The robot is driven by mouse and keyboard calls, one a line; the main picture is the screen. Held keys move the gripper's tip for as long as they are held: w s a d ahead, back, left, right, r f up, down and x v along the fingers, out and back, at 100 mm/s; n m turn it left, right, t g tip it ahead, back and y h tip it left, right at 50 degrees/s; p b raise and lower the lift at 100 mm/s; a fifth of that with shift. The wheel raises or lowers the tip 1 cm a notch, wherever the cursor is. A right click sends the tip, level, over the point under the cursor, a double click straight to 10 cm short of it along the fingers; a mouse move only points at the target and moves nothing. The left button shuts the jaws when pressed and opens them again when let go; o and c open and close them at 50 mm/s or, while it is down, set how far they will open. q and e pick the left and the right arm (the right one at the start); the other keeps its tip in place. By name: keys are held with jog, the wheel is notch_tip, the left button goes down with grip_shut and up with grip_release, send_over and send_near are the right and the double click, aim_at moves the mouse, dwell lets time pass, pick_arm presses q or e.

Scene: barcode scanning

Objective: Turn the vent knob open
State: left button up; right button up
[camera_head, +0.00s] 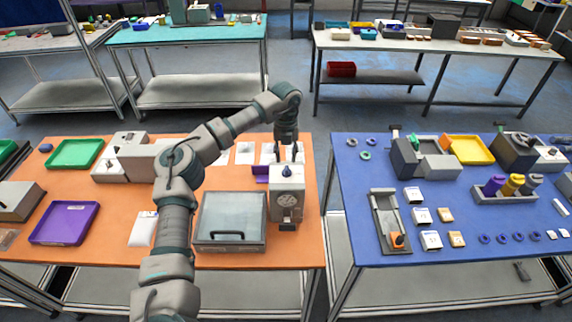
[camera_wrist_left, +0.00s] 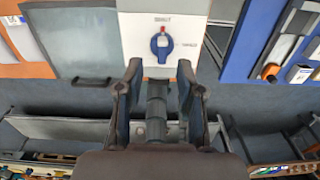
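The vent knob (camera_head: 286,169) is a small dark blue knob on top of a white box (camera_head: 287,202) with a round dial on its front, at the right side of the orange table. In the left wrist view the blue knob (camera_wrist_left: 162,45) has a red mark and sits on a white panel (camera_wrist_left: 190,58) with small lettering. My left gripper (camera_head: 288,156) points down just above the knob. In the left wrist view its two fingers (camera_wrist_left: 159,69) are apart, with the knob ahead between them and nothing held. My right gripper is not in view.
A clear-lidded chamber (camera_head: 230,218) with a black handle stands directly left of the white box. A purple tray (camera_head: 64,222) and green tray (camera_head: 75,154) lie on the orange table (camera_head: 300,253). A gap separates it from the cluttered blue table (camera_head: 350,235) at right.

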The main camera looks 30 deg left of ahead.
aim_at(287, 167)
pick_arm(q)
jog(key=f, duration=0.4)
jog(key=shift+w+d, duration=0.1)
jog(key=shift+d, duration=0.2)
jog(key=shift+f, duration=0.45)
jog(key=shift+a, duration=0.15)
jog(key=shift+a, duration=0.1)
jog(key=shift+c, duration=0.2)
jog(key=shift+f, duration=0.1)
jog(key=c, duration=0.4)
grip_shut()
